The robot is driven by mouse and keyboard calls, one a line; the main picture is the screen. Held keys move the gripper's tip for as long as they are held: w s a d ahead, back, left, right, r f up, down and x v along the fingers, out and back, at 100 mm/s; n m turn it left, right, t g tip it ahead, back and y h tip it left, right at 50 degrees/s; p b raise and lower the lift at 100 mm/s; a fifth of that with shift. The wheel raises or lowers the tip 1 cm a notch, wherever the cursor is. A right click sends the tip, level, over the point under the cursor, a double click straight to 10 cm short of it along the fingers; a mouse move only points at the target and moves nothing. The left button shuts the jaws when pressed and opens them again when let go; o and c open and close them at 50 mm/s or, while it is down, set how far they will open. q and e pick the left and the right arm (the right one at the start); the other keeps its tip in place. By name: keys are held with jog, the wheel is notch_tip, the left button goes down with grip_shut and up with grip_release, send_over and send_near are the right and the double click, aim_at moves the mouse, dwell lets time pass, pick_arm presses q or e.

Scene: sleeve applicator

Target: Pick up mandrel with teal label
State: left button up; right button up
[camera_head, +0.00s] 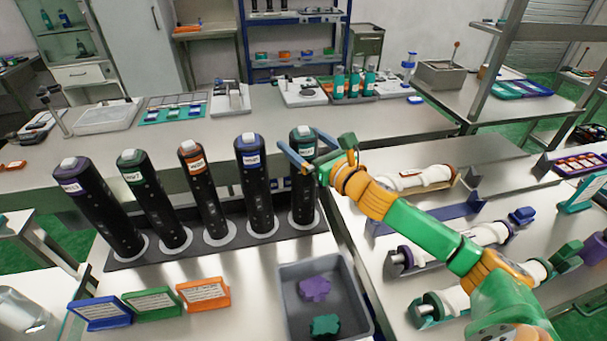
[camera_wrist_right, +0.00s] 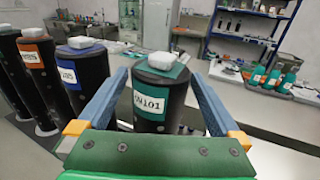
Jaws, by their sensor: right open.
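The mandrel with the teal label (camera_head: 304,200) stands upright at the right end of a row of black mandrels on a dark rack (camera_head: 215,236). It has a white cap on top. My right gripper (camera_head: 306,152) is open at its upper part, coming in from the right. In the right wrist view the teal mandrel (camera_wrist_right: 158,98) shows between the two blue fingers (camera_wrist_right: 160,80), one on each side. I cannot tell whether either finger touches it. My left gripper is out of view.
The blue-label mandrel (camera_head: 256,190) stands close on the left, then the orange (camera_head: 206,200), green and purple ones. A grey bin (camera_head: 359,300) with purple and teal pieces sits in front. Colored label cards (camera_head: 203,293) stand front left. Teal bottles (camera_head: 354,82) stand behind.

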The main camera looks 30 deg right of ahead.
jog(key=shift+w, duration=0.15)
grip_shut()
jog(key=shift+r, duration=0.1)
